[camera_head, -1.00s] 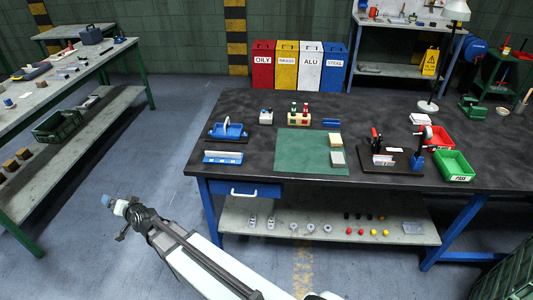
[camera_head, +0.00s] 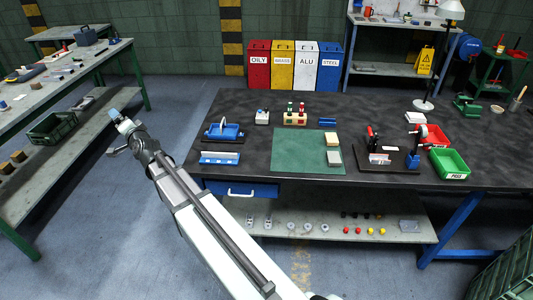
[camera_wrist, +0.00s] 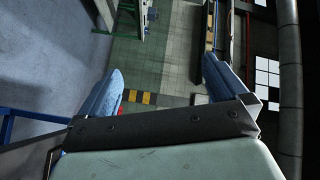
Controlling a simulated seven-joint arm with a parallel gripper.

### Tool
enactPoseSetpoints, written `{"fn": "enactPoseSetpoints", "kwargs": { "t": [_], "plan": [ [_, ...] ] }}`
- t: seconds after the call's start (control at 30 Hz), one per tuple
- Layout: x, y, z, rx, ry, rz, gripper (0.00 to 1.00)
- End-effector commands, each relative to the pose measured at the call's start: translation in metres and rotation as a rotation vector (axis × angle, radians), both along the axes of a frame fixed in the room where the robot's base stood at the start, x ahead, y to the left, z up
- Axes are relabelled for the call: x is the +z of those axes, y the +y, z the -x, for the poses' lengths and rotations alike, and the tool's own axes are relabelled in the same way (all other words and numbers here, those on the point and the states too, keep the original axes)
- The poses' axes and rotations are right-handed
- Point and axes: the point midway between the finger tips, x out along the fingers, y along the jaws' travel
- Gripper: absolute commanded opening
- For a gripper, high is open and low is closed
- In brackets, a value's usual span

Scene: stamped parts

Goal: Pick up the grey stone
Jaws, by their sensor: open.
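A pale grey block (camera_head: 334,158), which looks like the grey stone, lies on the right edge of the green mat (camera_head: 290,160) on the dark workbench. A cream block (camera_head: 331,139) lies just behind it. My gripper (camera_head: 116,117) is in the air left of the workbench, well away from the stone. In the wrist view my gripper (camera_wrist: 160,85) shows two blue fingers spread wide, with nothing between them. The stone is not in the wrist view.
A blue-handled tool (camera_head: 223,131) and a blue-and-white block (camera_head: 220,158) stand left of the mat. A dark fixture board (camera_head: 396,164) with upright parts, a green bin (camera_head: 449,164) and a red bin (camera_head: 432,137) are on the right. The bench front is clear.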

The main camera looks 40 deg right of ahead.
Motion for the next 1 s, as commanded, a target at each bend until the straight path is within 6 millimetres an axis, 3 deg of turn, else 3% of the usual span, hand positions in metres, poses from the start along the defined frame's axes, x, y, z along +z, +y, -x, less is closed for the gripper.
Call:
{"fn": "enactPoseSetpoints", "kwargs": {
  "t": [0.03,0.23,0.47,0.77,1.0],
  "plan": [
    [-0.003,-0.025,-0.005,-0.009,0.037,-0.002,1.00],
    [-0.021,-0.109,-0.005,-0.037,0.197,-0.025,1.00],
    [-0.042,-0.210,0.014,-0.101,0.396,-0.074,1.00],
    [-0.066,-0.345,0.073,-0.237,0.663,-0.182,1.00],
    [-0.077,-0.445,0.148,-0.384,0.873,-0.305,1.00]
  ]
}}
